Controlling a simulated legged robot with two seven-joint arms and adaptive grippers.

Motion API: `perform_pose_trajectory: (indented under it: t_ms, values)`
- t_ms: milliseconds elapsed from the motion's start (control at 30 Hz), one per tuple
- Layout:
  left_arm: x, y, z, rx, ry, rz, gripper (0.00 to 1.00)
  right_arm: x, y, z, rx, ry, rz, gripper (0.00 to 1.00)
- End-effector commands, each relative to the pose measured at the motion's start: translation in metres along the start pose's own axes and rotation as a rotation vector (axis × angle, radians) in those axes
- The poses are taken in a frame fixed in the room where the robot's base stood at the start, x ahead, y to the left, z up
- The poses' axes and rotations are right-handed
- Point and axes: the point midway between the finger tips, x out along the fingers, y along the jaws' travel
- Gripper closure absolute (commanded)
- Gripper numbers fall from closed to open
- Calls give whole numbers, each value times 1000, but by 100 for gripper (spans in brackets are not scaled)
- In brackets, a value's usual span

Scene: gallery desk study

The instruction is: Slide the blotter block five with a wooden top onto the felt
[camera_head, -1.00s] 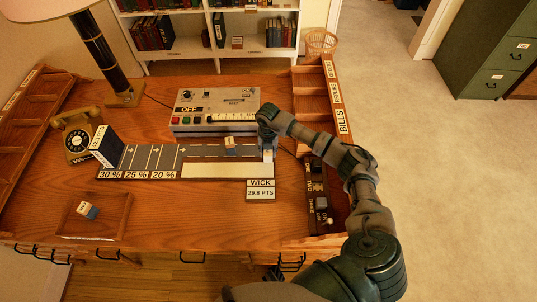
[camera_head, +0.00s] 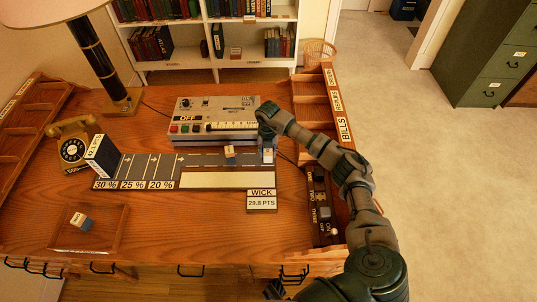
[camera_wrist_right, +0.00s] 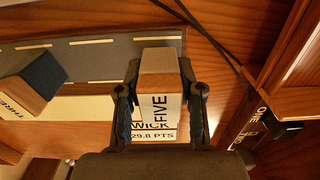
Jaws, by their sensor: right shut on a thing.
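My right gripper (camera_wrist_right: 160,100) is shut on block five (camera_wrist_right: 160,58), with a finger on each side of it. The block has a wooden top and a white face reading FIVE. In the head view, block five (camera_head: 268,156) is at the right end of the grey marked strip (camera_head: 200,160), just behind the pale strip (camera_head: 225,180). I cannot tell which strip is the felt. The WICK 29.8 PTS sign (camera_head: 262,200) is in front of the pale strip's right end, and partly behind the block in the wrist view. My left gripper is not seen.
Another block (camera_head: 230,152) stands on the grey strip to the left. A control console (camera_head: 213,118) is behind the strip. A wooden sorter (camera_head: 318,105) borders the right side. A small block (camera_head: 82,221) sits in a tray (camera_head: 112,235) at front left.

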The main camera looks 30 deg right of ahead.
Motion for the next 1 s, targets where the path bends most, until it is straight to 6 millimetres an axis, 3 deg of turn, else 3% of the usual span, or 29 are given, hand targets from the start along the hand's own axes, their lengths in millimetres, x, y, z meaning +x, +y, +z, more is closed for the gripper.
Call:
perform_pose_trajectory:
  t_ms: [900, 933, 1000]
  values:
    - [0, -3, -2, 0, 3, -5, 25, 4, -1, 3, 0, 0, 2, 100]
    - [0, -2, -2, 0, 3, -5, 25, 4, -1, 3, 0, 0, 2, 61]
    - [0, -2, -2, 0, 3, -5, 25, 5, -1, 3, 0, 1, 2, 43]
